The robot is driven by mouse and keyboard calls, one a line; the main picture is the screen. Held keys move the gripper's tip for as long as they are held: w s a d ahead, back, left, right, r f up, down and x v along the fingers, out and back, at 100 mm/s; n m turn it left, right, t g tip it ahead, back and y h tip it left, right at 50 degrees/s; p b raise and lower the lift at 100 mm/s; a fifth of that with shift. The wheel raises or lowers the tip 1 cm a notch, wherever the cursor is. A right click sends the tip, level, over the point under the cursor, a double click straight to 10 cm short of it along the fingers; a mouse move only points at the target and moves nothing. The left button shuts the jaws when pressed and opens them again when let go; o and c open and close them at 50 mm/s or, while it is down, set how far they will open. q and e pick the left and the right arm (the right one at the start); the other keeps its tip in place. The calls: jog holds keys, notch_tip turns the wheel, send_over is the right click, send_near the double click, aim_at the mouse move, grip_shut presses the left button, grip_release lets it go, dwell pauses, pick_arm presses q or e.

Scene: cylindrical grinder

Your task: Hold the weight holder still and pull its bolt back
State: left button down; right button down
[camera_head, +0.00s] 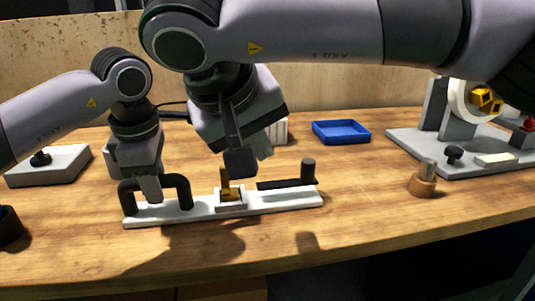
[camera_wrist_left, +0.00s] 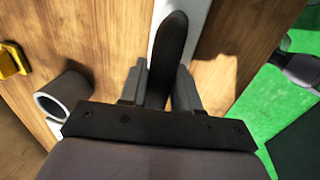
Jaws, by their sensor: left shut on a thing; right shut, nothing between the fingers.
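The weight holder is a long white base (camera_head: 280,199) lying on the wooden table. It has a black arched handle (camera_head: 183,187) at its left end and a small centre block with an upright brass piece (camera_head: 225,186). A black bolt (camera_head: 285,184) with an upright knob (camera_head: 308,172) lies along its right part. My left gripper (camera_head: 150,192) is shut on the black handle, which shows between its fingers in the left wrist view (camera_wrist_left: 168,60). My right gripper (camera_head: 240,163) is shut and empty, above the base just right of the brass piece. Whether it touches anything is unclear.
A blue tray (camera_head: 341,132) stands behind. A grey fixture (camera_head: 465,145) is at the right, with a copper-coloured cylinder (camera_head: 424,182) in front of it. A grey block with a black knob (camera_head: 48,165) is at the left. The table front is mostly clear.

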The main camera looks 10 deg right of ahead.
dwell(0.4)
pick_arm(q)
jog(key=c, duration=0.7)
grip_release()
jog(key=r, duration=0.4)
jog(key=s+r, duration=0.1)
jog(key=r, duration=0.3)
jog(key=s+r, duration=0.1)
jog(key=r, duration=0.3)
jog(key=shift+s, duration=0.2)
jog(key=shift+f, duration=0.1)
